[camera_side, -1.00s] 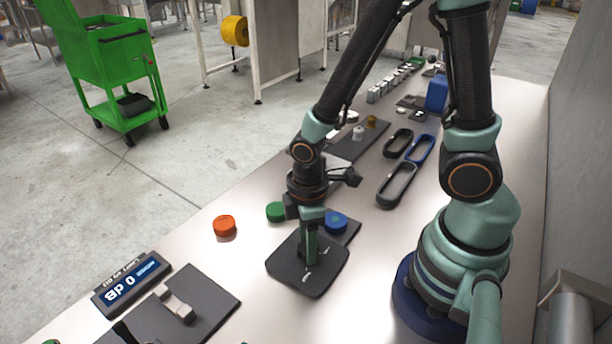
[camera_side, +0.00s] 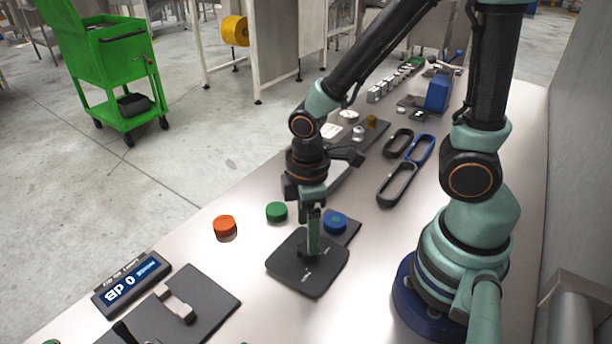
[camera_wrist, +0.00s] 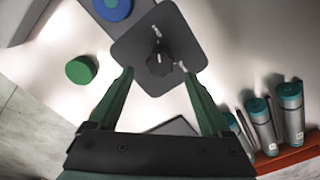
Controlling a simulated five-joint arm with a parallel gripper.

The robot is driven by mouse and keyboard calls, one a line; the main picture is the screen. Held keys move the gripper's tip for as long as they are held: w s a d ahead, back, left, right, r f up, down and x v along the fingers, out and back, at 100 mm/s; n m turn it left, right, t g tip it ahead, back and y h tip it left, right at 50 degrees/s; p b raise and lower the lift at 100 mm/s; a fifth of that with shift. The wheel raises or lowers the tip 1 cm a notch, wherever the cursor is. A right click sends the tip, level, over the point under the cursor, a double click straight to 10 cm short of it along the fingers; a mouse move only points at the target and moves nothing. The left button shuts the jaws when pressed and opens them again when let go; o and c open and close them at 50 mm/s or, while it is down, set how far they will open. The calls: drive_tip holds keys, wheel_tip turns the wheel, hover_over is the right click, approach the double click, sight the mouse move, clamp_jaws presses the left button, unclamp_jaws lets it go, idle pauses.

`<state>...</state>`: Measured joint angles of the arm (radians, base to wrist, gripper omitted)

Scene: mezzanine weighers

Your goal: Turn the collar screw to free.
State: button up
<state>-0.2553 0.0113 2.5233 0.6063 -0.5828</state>
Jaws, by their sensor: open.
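The collar screw shows in the wrist view as a small black knob (camera_wrist: 160,63) on a dark square plate (camera_wrist: 133,52). Pale marks lie on the plate around the knob; they are too small to read. In the side view my gripper (camera_side: 313,250) points down above the plate.
Blue (camera_side: 335,221), green (camera_side: 276,212) and orange (camera_side: 225,226) round caps stand near the plate. A display (camera_side: 131,284) reading 0 dB and a dark board (camera_side: 205,300) are at front left. Dark and blue oval rings (camera_side: 397,185) lie behind. Bare bench lies left of the plate.

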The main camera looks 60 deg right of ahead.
wheel_tip(320, 180, up, 8)
idle(0.4)
drive_tip(key=w+d+r+m+t, duration=0.3)
drive_tip(key=d+r+m+t, duration=0.2)
drive_tip(key=r+m, duration=0.4)
drive_tip(key=shift+w+d+r+m+t, duration=0.2)
drive_tip(key=shift+d+r+m+t, duration=0.15)
drive_tip(key=shift+d, duration=0.4)
